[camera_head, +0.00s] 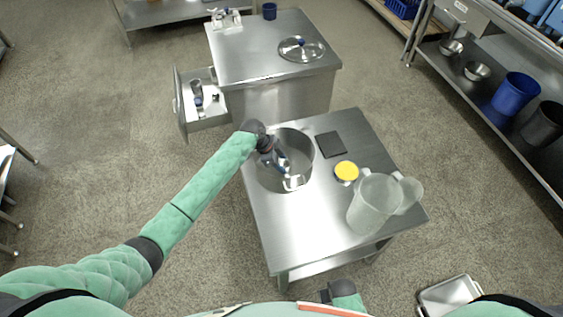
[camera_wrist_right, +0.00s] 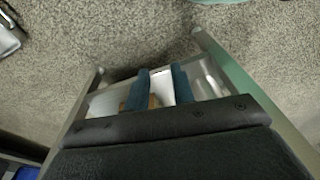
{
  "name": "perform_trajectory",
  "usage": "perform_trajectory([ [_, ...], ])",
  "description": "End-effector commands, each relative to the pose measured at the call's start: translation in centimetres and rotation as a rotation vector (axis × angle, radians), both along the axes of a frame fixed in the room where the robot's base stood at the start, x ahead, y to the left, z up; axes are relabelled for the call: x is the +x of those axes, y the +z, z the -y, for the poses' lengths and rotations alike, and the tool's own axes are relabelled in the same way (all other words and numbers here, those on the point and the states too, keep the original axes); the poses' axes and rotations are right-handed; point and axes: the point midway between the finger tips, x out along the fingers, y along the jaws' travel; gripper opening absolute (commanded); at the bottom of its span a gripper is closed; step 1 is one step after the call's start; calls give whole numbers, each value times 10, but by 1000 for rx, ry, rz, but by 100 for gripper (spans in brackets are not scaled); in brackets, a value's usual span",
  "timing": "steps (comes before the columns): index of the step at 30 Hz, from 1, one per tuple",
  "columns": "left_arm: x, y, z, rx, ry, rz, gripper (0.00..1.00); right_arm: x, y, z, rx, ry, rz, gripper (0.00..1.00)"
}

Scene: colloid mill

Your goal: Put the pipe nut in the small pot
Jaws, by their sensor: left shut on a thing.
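The small pot (camera_head: 311,148) is an open steel pot standing on the near steel table. My left gripper (camera_head: 284,168) reaches in from the left, with its blue fingers pointing down inside the pot's rim. It is shut on the pipe nut, which is too small and covered by the fingers to make out clearly. A bright metal handle shows at the pot's near side. My right gripper (camera_wrist_right: 161,72) is low by the table's front side, with its two blue fingers apart and nothing visibly gripped between them.
The near table (camera_head: 268,222) also holds a dark square pad (camera_head: 331,144), a yellow-lidded jar (camera_head: 346,171) and a translucent jug (camera_head: 374,204). Behind it stands a steel cabinet (camera_head: 235,65) with an open drawer (camera_head: 205,122) and a glass lid (camera_head: 302,49) on top.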

Motion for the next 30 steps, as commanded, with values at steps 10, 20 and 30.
perform_trajectory([
  [10,0,-2,0,0,0,0,67,1,5,-1,1,0,1,25],
  [20,0,3,-2,0,0,1,67,-1,0,0,1,0,0,25],
  [30,2,51,-31,1,-2,3,67,19,51,-11,12,0,6,25],
])
